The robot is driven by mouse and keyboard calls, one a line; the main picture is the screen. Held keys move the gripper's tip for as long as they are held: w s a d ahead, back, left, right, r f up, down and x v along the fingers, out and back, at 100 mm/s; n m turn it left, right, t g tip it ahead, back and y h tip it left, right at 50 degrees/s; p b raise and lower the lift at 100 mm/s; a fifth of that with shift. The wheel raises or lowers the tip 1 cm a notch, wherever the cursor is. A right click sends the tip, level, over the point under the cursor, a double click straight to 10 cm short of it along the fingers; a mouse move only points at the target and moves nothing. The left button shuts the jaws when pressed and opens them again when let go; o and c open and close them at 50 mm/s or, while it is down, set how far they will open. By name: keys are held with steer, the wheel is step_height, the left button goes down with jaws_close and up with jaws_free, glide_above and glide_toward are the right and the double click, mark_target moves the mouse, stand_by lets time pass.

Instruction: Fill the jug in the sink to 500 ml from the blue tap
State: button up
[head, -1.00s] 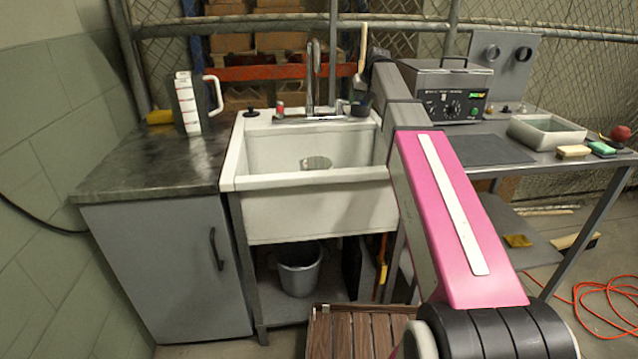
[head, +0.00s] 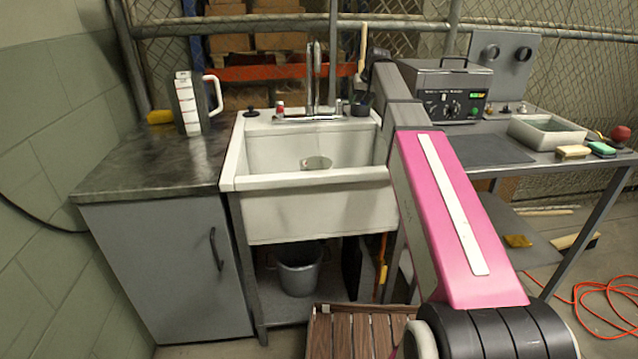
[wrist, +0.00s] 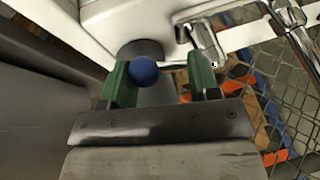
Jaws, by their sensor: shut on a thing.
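A round blue knob (wrist: 143,71) shows between the green-padded fingers of my gripper (wrist: 163,82) in the wrist view. I take it for the blue tap's knob; its joint to the chrome fitting (wrist: 205,42) is hidden. My gripper is shut on it, beside the right end of the tap. In the head view the chrome spout (head: 312,75) rises behind the white sink (head: 305,215). A red knob (head: 280,106) marks the tap's left side. A jug-like vessel (head: 188,105) with a white marked face and white handle stands upright on the left counter. No clear jug shows in the basin.
A pale round patch (head: 316,163) lies in the basin; I cannot tell what it is. A dark pot (wrist: 140,48) stands on the rim near my gripper. The left counter (head: 140,168) is mostly bare. A heater bath (head: 450,90) and a tray (head: 547,134) stand right.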

steer(key=shift+s+d+f, duration=0.1)
steer(key=shift+s+f, duration=0.05)
steer(key=shift+f, duration=0.3)
steer(key=shift+s+a, duration=1.05)
steer(key=shift+s, duration=0.2)
steer(key=shift+c, duration=1.2)
steer(key=shift+s+a, duration=0.15)
steer(key=shift+a, duration=0.05)
steer(key=shift+c, duration=0.6)
steer(key=shift+r, duration=0.15)
steer(key=shift+w+a+r, duration=0.1)
steer(key=shift+w+a, duration=0.05)
steer(key=shift+w, duration=0.05)
steer(key=a, duration=0.1)
steer(key=s+a, duration=0.1)
steer(key=a, duration=0.1)
steer(key=shift+s+a, duration=0.1)
steer(key=shift+s, duration=0.1)
steer(key=shift+c, duration=0.7)
steer(key=shift+s+a, duration=0.1)
steer(key=shift+a, duration=0.05)
steer(key=shift+s, duration=0.15)
